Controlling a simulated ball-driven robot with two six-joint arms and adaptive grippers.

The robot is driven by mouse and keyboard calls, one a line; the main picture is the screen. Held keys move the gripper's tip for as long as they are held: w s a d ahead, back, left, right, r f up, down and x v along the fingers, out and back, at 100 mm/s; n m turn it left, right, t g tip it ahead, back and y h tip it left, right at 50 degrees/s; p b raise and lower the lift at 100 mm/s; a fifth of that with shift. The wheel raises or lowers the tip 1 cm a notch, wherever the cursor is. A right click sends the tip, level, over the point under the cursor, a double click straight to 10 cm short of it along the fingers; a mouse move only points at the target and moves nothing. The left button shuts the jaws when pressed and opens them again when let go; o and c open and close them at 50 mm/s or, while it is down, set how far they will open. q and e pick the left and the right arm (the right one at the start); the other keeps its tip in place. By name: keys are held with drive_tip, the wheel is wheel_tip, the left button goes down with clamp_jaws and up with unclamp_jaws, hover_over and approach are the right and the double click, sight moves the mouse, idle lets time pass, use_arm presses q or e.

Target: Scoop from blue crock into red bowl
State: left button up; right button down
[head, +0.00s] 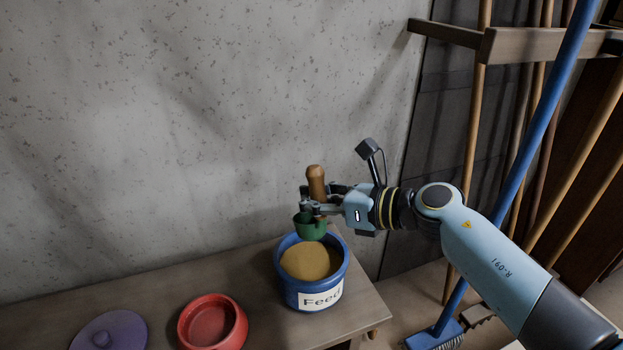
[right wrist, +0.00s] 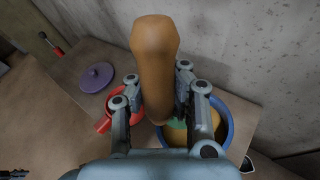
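The blue crock (head: 287,289) with a "Feed" label stands on the table's right end, filled with tan feed (head: 311,262). The red bowl (head: 239,332) sits to its left and shows nothing inside. My right gripper (head: 312,208) is shut on the wooden handle (head: 316,180) of a green scoop (head: 310,227). The handle points up, and the scoop's cup hangs over the crock's back rim, above the feed. In the right wrist view the handle (right wrist: 155,65) stands between the fingers. What the cup holds cannot be told.
A purple lid (head: 110,332) with a knob lies on the table (head: 155,288), left of the bowl. A concrete wall rises behind the table. Brooms and long handles lean on a rack (head: 530,45) at right, with a blue brush head (head: 433,338) on the floor.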

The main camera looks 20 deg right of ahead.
sight(317, 235)
drive_tip(key=shift+f+b, duration=0.6)
drive_tip(key=shift+f, duration=0.2)
wheel_tip(317, 235, down, 5)
drive_tip(key=b, duration=0.4)
drive_tip(key=shift+r, duration=0.2)
wheel_tip(317, 235, down, 5)
drive_tip(key=b, duration=0.4)
drive_tip(key=shift+r, duration=0.2)
use_arm(q)
wheel_tip(317, 235, down, 10)
drive_tip(key=a+b, duration=0.2)
drive_tip(key=shift+w+r+g, duration=0.2)
drive_tip(key=shift+w+g, duration=0.1)
use_arm(e)
drive_tip(key=shift+f, duration=1.15)
use_arm(q)
drive_tip(key=shift+a, duration=0.1)
use_arm(e)
drive_tip(key=shift+t, duration=0.5)
drive_tip(key=shift+r+p, duration=0.4)
drive_tip(key=shift+r, duration=2.15)
use_arm(q)
drive_tip(key=shift+w+r+p, duration=0.4)
drive_tip(key=shift+r, duration=0.45)
use_arm(e)
drive_tip(key=shift+n+t+y, duration=0.6)
drive_tip(key=shift+n+t, duration=0.1)
drive_tip(key=shift+r, duration=4)
